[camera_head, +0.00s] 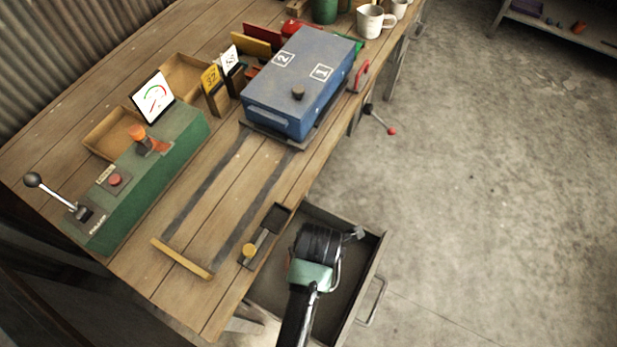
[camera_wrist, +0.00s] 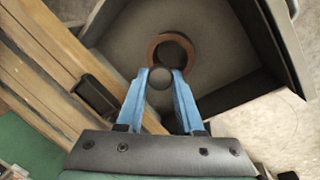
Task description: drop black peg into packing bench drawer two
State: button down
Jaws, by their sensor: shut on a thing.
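My gripper (camera_wrist: 162,84) has blue fingers shut on the black peg (camera_wrist: 160,78), which shows as a dark grey round end between the fingertips. The gripper is over the open drawer (camera_head: 371,262) at the bench's near right edge; my arm hides part of the drawer in the head view. The drawer's grey floor and wall (camera_wrist: 279,42) also show in the wrist view. A brown ring (camera_wrist: 158,43) shows beyond the fingertips, over the drawer floor. The peg is hidden in the head view. No number on the drawer is legible.
The wooden bench (camera_head: 215,205) carries a blue box (camera_head: 310,65) marked 1 and 2, a green control console (camera_head: 150,175) with a lever, and a small dark tray (camera_head: 277,220) beside the drawer. A drawer handle (camera_head: 374,303) sticks out right. The concrete floor is clear.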

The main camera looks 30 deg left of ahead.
jog(key=shift+b+x, duration=0.65)
jog(key=shift+x, duration=0.35)
jog(key=shift+s+d, duration=0.15)
jog(key=shift+c, duration=2.3)
grip_release()
jog(key=shift+r, duration=0.1)
jog(key=p+v, duration=0.2)
jog(key=v, duration=1)
jog(key=shift+r, duration=0.4)
